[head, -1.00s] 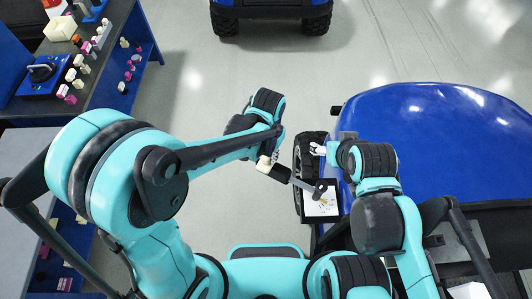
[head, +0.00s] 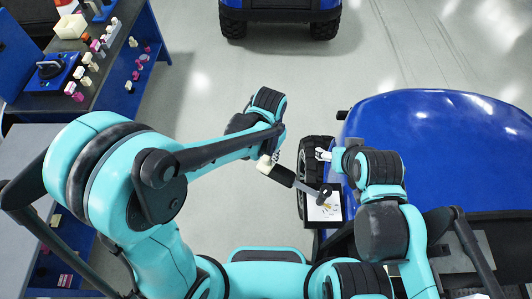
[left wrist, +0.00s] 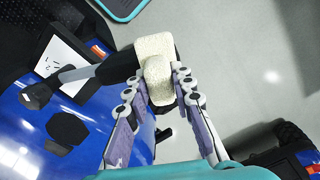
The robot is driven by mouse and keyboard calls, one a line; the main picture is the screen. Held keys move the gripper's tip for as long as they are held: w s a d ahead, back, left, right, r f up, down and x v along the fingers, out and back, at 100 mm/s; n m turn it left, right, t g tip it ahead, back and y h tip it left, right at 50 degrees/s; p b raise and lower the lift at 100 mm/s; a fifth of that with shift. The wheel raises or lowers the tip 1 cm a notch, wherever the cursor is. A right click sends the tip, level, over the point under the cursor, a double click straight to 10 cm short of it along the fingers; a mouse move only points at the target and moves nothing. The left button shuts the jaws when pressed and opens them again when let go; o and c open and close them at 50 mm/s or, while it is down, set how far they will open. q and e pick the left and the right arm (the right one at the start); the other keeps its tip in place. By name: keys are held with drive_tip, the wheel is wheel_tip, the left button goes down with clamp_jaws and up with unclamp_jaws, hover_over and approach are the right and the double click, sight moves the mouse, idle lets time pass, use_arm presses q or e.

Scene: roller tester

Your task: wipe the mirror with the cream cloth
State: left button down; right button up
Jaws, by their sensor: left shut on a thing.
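The cream cloth (head: 263,165) is a pale, thick pad. My left gripper (head: 270,157) is shut on it; in the left wrist view the cloth (left wrist: 150,47) sits between the fingertips (left wrist: 162,82). The mirror (head: 281,175) has a black housing on a grey stalk, beside the blue vehicle. The cloth lies against or just in front of the mirror's end; contact is unclear. The mirror's housing (left wrist: 116,68) shows behind the cloth in the wrist view, its glass hidden. My right gripper (head: 323,155) is above the vehicle's wheel, too small to judge.
The blue vehicle (head: 440,135) fills the right side. A panel with a white face (head: 324,206) is below the mirror's stalk. A bench (head: 105,75) with several small blocks is at upper left. Another blue vehicle (head: 280,8) stands at the back; open floor lies between.

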use_arm(q)
drive_tip(key=shift+s+d, duration=0.45)
drive_tip(key=shift+d, duration=0.4)
drive_tip(key=shift+w+a+f+b, duration=0.1)
drive_tip(key=shift+w+a+b, duration=0.25)
drive_tip(key=shift+a, duration=0.45)
drive_tip(key=shift+w+a, duration=0.45)
drive_tip(key=shift+a, duration=0.25)
drive_tip(key=shift+s+d+r, duration=0.2)
drive_tip(key=shift+s+d, duration=0.2)
drive_tip(key=shift+d, duration=0.35)
drive_tip(key=shift+s+d+f+b, duration=0.15)
drive_tip(key=shift+s+d+b, duration=0.25)
drive_tip(key=shift+d, duration=0.3)
